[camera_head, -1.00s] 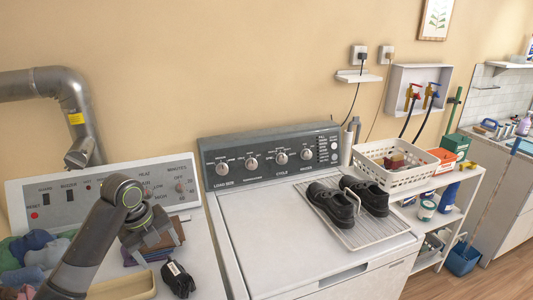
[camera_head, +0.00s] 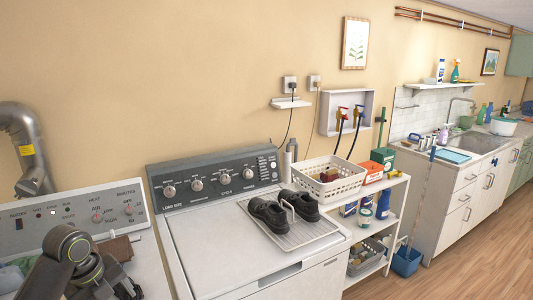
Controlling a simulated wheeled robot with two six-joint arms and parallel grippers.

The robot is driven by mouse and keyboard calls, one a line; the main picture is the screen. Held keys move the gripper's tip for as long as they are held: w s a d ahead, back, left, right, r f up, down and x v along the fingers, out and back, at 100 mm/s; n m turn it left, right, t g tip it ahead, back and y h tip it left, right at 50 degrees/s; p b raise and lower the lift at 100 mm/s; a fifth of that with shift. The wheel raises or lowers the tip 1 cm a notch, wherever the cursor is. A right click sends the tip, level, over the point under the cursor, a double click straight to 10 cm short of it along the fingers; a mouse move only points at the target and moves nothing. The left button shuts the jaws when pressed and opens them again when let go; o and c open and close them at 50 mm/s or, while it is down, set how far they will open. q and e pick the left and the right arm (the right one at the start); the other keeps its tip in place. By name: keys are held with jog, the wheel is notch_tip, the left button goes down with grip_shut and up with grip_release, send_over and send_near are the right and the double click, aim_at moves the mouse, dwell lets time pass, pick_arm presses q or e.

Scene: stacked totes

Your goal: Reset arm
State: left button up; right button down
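My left arm comes in at the lower left, in front of the dryer panel (camera_head: 80,214). My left gripper (camera_head: 120,290) is low at the bottom edge, over the dryer top, partly cut off and dark. I cannot tell whether its fingers are open or shut. My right arm and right gripper are not in view. A pair of black shoes (camera_head: 268,215) sits on a white wire rack (camera_head: 312,234) on the washer lid (camera_head: 215,255), well to the right of my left gripper.
A white basket (camera_head: 345,187) stands on a white shelf unit (camera_head: 385,225) right of the washer. A blue bucket (camera_head: 407,263) is on the wooden floor (camera_head: 480,245). A sink counter (camera_head: 440,165) runs along the right. Open floor lies in front of it.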

pick_arm(q)
jog(key=s+d+f+n, duration=0.2)
jog(key=s+f+n, duration=0.3)
jog(key=s+f, duration=0.15)
jog(key=s+d+f+n, duration=0.3)
jog(key=s+f+n, duration=0.2)
jog(key=f+n, duration=0.15)
jog(key=s+f+n+t+y, duration=0.2)
jog(key=s+n+y, duration=0.1)
jog(key=s+n, duration=1.2)
notch_tip(320, 180, down, 26)
jog(key=s+m+g+b, duration=0.1)
jog(key=g, duration=0.1)
jog(key=s+f+h+b, duration=0.1)
jog(key=s+f, duration=1.4)
jog(key=f, duration=0.2)
jog(key=shift+s+d+g, duration=0.25)
jog(key=shift+d+g, duration=0.05)
jog(key=shift+g, duration=0.1)
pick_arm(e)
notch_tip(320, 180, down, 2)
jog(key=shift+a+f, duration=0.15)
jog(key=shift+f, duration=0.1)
